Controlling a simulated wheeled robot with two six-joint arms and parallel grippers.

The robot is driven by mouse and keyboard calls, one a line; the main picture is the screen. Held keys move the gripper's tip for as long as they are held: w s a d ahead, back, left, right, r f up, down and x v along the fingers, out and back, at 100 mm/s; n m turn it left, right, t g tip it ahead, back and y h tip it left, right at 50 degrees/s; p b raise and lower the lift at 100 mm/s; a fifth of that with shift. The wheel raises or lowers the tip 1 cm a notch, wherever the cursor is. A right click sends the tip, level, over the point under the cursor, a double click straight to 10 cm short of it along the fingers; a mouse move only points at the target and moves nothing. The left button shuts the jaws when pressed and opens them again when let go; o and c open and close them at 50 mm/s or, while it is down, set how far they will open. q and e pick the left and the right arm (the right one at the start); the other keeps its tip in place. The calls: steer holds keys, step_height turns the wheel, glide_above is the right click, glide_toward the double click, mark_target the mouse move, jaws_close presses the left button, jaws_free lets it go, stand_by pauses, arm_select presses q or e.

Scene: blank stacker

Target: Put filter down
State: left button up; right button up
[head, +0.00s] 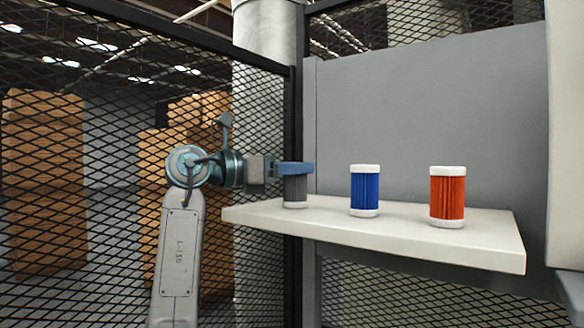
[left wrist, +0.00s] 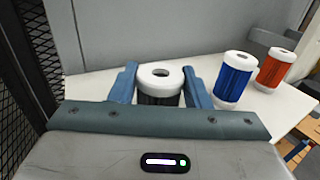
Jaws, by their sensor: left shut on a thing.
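A dark grey filter (head: 295,190) with white end caps is at the left end of the white shelf, upright. My left gripper (head: 295,169) is shut on it near its top. In the left wrist view the grey filter (left wrist: 160,84) sits between the two blue fingers of the left gripper (left wrist: 160,88). Its lower end is hidden there; in the head view it appears at the shelf surface, but I cannot tell whether it touches. My right gripper is in neither view.
A blue filter (head: 365,190) and an orange filter (head: 447,196) stand upright to the right on the white shelf (head: 400,240). A grey panel (head: 430,130) rises behind the shelf. A black mesh fence (head: 110,120) stands at the left, near my arm.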

arm_select(q)
steer(key=o, duration=1.1)
steer(key=shift+c, duration=0.2)
steer(key=shift+r+p, duration=0.2)
steer(key=shift+p, duration=0.1)
steer(key=b+v, duration=0.5)
steer(key=v, duration=0.7)
steer(key=shift+b, duration=0.35)
steer(key=shift+f, duration=0.1)
